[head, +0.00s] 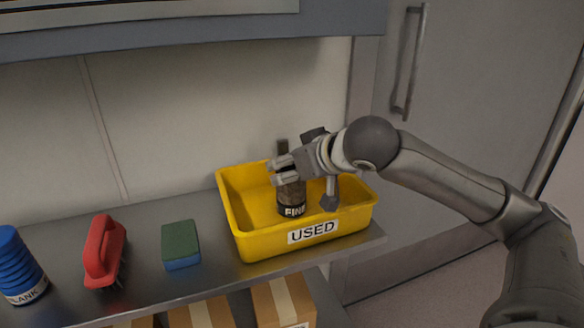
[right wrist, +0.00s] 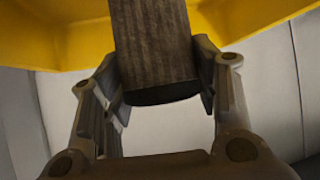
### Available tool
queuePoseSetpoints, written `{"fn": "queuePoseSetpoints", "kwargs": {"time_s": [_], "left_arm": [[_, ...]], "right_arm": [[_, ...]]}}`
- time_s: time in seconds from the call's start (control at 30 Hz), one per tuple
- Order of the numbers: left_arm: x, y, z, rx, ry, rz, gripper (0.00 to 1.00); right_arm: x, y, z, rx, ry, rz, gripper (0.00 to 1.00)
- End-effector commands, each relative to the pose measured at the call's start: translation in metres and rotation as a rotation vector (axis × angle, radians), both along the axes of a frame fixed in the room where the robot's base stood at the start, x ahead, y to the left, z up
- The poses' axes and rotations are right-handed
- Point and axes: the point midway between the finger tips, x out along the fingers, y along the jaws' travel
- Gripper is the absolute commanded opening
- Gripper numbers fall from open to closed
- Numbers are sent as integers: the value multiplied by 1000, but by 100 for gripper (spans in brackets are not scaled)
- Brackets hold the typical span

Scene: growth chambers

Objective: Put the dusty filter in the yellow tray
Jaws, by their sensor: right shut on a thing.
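My right gripper (head: 284,171) is at the filter's upper part, over the tray. In the right wrist view the brown, streaked filter (right wrist: 154,45) lies between the fingers of the gripper (right wrist: 160,88), which is shut on it. My left gripper is in neither view.
On the grey shelf (head: 140,216) left of the tray are a green and blue sponge (head: 181,245), a red-handled brush (head: 103,250) and a blue ribbed cylinder (head: 18,265). Cardboard boxes (head: 284,301) sit below. An overhead ledge (head: 190,37) spans the top. A grey door (head: 450,100) stands right.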

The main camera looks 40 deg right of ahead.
Motion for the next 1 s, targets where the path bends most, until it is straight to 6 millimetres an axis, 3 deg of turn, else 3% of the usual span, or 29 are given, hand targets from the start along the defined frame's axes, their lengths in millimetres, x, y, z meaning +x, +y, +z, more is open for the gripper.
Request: {"fn": "queuePoseSetpoints", "kwargs": {"time_s": [0.13, 0.17, 0.3, 0.77, 1.0], "left_arm": [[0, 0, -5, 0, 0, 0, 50], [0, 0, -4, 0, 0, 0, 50], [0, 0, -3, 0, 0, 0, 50], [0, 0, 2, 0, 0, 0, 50], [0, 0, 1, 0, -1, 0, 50]], "right_arm": [[0, 0, -5, -1, -1, -1, 27], [0, 0, -4, -1, 1, -1, 58], [0, 0, -3, 0, 1, 0, 76], [-1, 0, 3, 0, 0, 0, 77], [-32, -1, 23, -7, -2, -3, 77]]}}
